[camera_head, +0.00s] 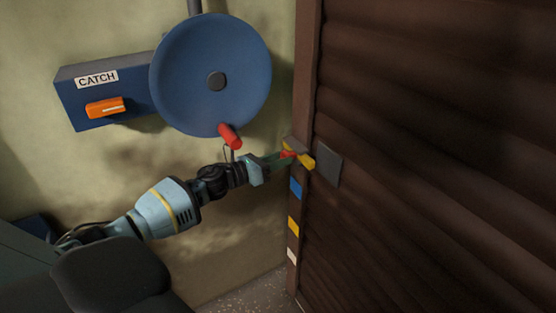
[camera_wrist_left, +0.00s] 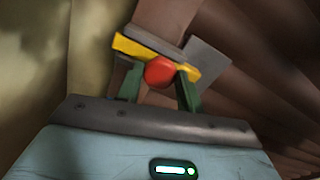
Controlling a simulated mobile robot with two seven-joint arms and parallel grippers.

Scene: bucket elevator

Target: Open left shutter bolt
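The left shutter bolt (camera_head: 299,153) is a yellow bar with a red knob, set under a grey bracket at the left edge of the brown shutter (camera_head: 430,160). My left gripper (camera_head: 284,155) reaches it from the left in the head view. In the left wrist view the red knob (camera_wrist_left: 159,71) sits between the two green fingers of my left gripper (camera_wrist_left: 160,80), which look closed against its sides. The yellow bar (camera_wrist_left: 130,46) shows on both sides of the knob, with a grey plate (camera_wrist_left: 198,62) to the right. My right gripper is not in view.
A blue wheel (camera_head: 190,65) with a red handle (camera_head: 229,136) hangs on the wall just above my left forearm. A blue box labelled CATCH (camera_head: 75,105) has an orange lever (camera_head: 105,108). Blue, yellow and white marks (camera_head: 293,226) run down the frame below the bolt.

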